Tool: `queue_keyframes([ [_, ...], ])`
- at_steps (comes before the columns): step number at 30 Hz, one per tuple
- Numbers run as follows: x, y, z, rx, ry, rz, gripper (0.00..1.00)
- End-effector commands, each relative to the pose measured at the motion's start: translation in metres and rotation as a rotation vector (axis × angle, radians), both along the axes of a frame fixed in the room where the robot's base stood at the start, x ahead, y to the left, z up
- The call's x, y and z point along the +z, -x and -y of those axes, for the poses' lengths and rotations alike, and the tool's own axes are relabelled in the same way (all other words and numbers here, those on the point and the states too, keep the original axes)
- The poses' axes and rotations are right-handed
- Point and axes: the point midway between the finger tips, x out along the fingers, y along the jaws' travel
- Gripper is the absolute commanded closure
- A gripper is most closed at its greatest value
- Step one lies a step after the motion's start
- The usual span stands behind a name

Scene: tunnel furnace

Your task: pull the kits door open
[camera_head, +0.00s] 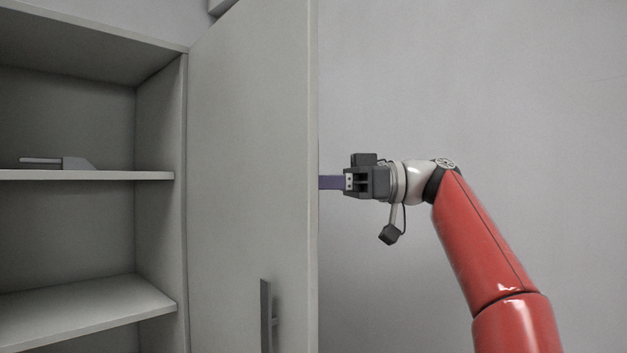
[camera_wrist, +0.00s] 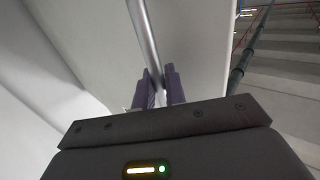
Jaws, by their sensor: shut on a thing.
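A tall pale door panel (camera_head: 245,150) stands beside the open shelves in the head view. It also shows in the wrist view (camera_wrist: 195,45). My gripper (camera_head: 328,182) is at the panel's right edge; its purple fingertips are hidden behind that edge. In the wrist view my gripper (camera_wrist: 160,78) has its two fingers on either side of a grey metal bar handle (camera_wrist: 145,35) and is shut on it. The head view does not show this grasped handle.
An open cabinet with shelves (camera_head: 85,175) is on the left; a small grey item (camera_head: 60,162) lies on one shelf. A dark handle (camera_head: 265,315) is low on the panel's visible face. A plain wall (camera_head: 480,80) is behind my arm. Steps (camera_wrist: 290,60) show in the wrist view.

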Motion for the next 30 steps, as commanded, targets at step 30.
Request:
queue_keyframes([
  [30,0.003,-0.006,0.056,-0.003,-0.003,0.001,0.71],
])
